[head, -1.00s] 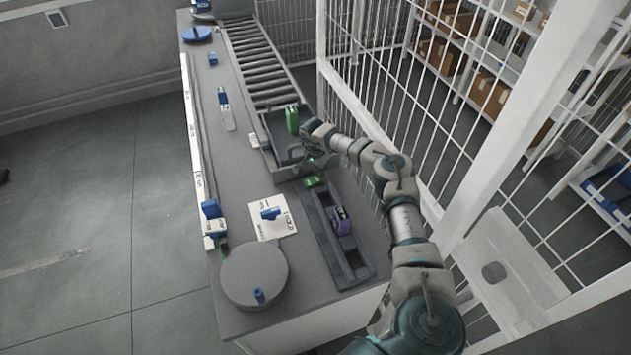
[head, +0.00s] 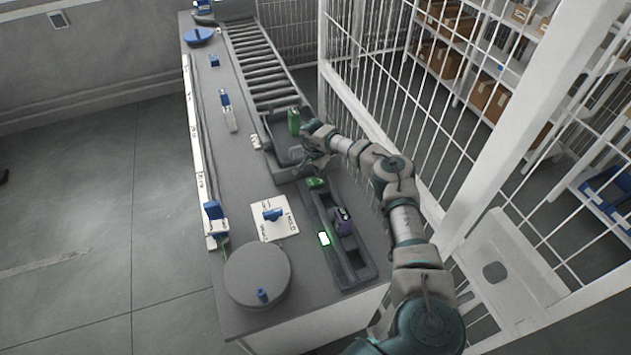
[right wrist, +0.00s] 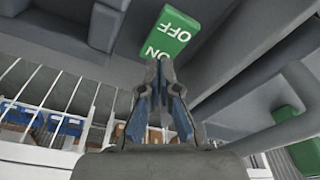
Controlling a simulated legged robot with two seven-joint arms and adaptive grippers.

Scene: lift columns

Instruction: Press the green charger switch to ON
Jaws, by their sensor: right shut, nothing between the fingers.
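The green charger switch (head: 316,182) sits at the far end of the dark charger bay (head: 350,284). In the right wrist view the green switch (right wrist: 172,35) shows ON and OFF lettering, with the ON end nearest my fingertips. My right gripper (right wrist: 160,62) is shut and empty, its tips at the ON end; contact cannot be told for sure. In the head view my right gripper (head: 312,166) is just beyond the switch, partly hidden by its own arm. A small light (head: 324,239) on the bay glows white-green. My left gripper is out of view.
A green block (head: 293,121) stands in the grey tray by the roller conveyor (head: 262,65). A white card with a blue piece (head: 272,215) and a grey round disc (head: 257,275) lie on the bench. White cage bars rise at right.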

